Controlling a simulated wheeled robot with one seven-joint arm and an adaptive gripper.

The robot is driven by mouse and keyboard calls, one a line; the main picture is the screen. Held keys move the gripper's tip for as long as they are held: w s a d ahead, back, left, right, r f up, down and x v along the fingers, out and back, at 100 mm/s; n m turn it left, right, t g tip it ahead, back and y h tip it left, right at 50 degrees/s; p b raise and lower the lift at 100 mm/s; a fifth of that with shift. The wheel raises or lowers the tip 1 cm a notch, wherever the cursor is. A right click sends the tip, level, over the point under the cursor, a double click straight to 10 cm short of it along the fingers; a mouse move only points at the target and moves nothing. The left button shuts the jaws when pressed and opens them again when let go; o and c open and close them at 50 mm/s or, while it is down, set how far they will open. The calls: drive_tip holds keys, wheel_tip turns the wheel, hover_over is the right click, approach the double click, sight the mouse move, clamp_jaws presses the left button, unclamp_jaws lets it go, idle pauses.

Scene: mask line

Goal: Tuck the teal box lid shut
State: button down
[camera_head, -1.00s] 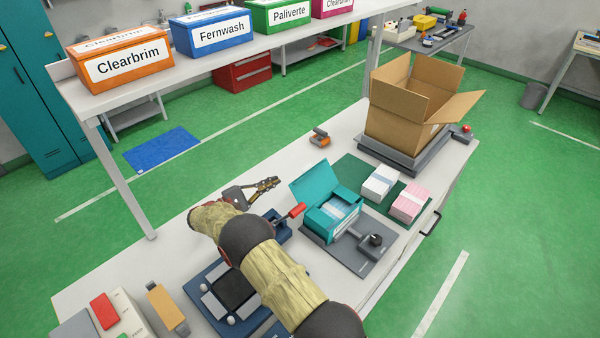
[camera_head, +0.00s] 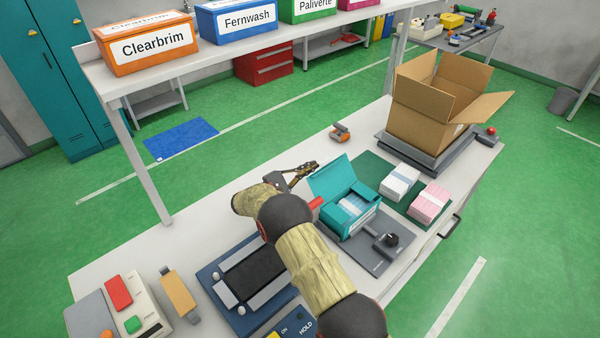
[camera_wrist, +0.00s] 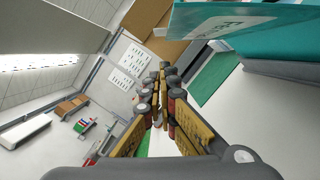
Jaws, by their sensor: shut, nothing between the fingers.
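The teal box (camera_head: 350,217) sits on a grey fixture plate (camera_head: 376,250) on the bench, with light-coloured contents inside. Its lid (camera_head: 332,177) stands up at the rear-left edge, open. In the wrist view the teal lid (camera_wrist: 270,25) fills the upper right, close to my gripper. My gripper (camera_head: 312,166) is behind and left of the lid, above the bench, and looks apart from it. In the wrist view the fingers (camera_wrist: 163,75) are together with nothing between them. My arm hides part of the fixture's left side.
White packs (camera_head: 399,183) and pink packs (camera_head: 429,203) lie on a green mat (camera_head: 381,172) right of the box. An open carton (camera_head: 422,125) stands behind. A small orange-and-grey tool (camera_head: 340,132) lies on the bench. A shelf with labelled bins (camera_head: 152,45) overhangs the back left.

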sight(326, 169)
drive_tip(key=shift+s+d+r, duration=0.7)
drive_tip(key=shift+s+r, duration=0.05)
drive_tip(key=shift+r, duration=0.2)
drive_tip(key=shift+s+d+r+m, duration=0.15)
drive_tip(key=shift+r+m, duration=0.25)
drive_tip(key=shift+m, duration=0.1)
drive_tip(key=s+d+r+m+b, duration=0.1)
drive_tip(key=m, duration=0.1)
drive_tip(key=s+d+r+m+g+b, duration=0.1)
drive_tip(key=m, duration=0.1)
drive_tip(key=s+d+r+m+b, duration=0.1)
drive_tip(key=m, duration=0.1)
drive_tip(key=shift+s+d+r+g+y, duration=0.3)
drive_tip(key=shift+s+d+r, duration=0.05)
drive_tip(key=shift+s+d+r+m+y+b, duration=0.25)
drive_tip(key=shift+s+d+m+b, duration=0.25)
drive_tip(key=shift+m, duration=0.2)
drive_tip(key=shift+s+d+r+m+y+b, duration=0.15)
drive_tip(key=shift+s+d+r+m+b, duration=0.1)
drive_tip(key=shift+s+d+m+b, duration=0.35)
drive_tip(key=shift+a, duration=0.1)
